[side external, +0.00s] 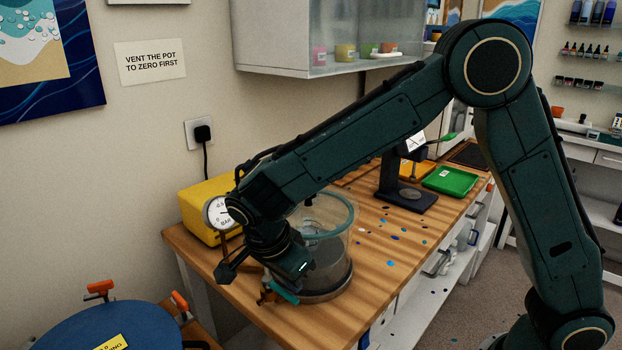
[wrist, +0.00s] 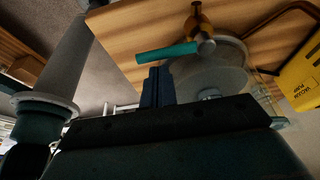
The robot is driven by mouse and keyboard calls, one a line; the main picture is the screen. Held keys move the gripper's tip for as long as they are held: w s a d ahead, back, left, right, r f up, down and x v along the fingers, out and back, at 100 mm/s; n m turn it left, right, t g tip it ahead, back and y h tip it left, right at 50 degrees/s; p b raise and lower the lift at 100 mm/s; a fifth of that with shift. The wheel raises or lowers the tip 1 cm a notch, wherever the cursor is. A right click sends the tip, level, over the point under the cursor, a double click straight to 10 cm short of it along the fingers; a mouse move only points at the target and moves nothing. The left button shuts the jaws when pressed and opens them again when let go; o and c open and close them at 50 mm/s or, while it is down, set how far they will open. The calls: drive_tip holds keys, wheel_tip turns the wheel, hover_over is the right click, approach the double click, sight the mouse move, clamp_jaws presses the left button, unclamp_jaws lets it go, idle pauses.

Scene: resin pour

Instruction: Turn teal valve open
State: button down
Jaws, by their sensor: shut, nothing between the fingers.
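The teal valve handle (side external: 284,292) is a short bar at the front lower side of the clear pot (side external: 335,245), near the bench edge. In the wrist view the teal handle (wrist: 167,53) points left from a brass valve body (wrist: 197,20). My gripper (wrist: 158,72) is shut and empty, its fingertips close to the handle's lower side. I cannot tell whether they touch it. In the side view my gripper (side external: 297,268) is low in front of the pot, just above the handle, and hides part of the pot and valve.
A yellow pump (side external: 200,207) and a round pressure gauge (side external: 217,213) stand behind my wrist. A black stand (side external: 405,196) and green tray (side external: 450,181) are farther along the wooden bench (side external: 380,260). A blue round lid (side external: 70,325) with orange clamps is at lower left.

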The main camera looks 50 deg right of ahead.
drive_tip(key=shift+d+f, duration=0.15)
drive_tip(key=shift+f, duration=0.15)
drive_tip(key=shift+a+m+g, duration=0.3)
drive_tip(key=shift+a+m, duration=0.2)
drive_tip(key=shift+m, duration=0.4)
idle(0.4)
drive_tip(key=shift+a+m, duration=0.25)
drive_tip(key=shift+m, duration=0.25)
drive_tip(key=w+a+m+g, duration=0.1)
drive_tip(key=w+a+m, duration=0.3)
drive_tip(key=a, duration=0.1)
drive_tip(key=shift+w+a+m+g+y, duration=0.2)
drive_tip(key=shift+m+g+y, duration=0.2)
idle(0.4)
drive_tip(key=shift+w, duration=0.15)
idle(0.4)
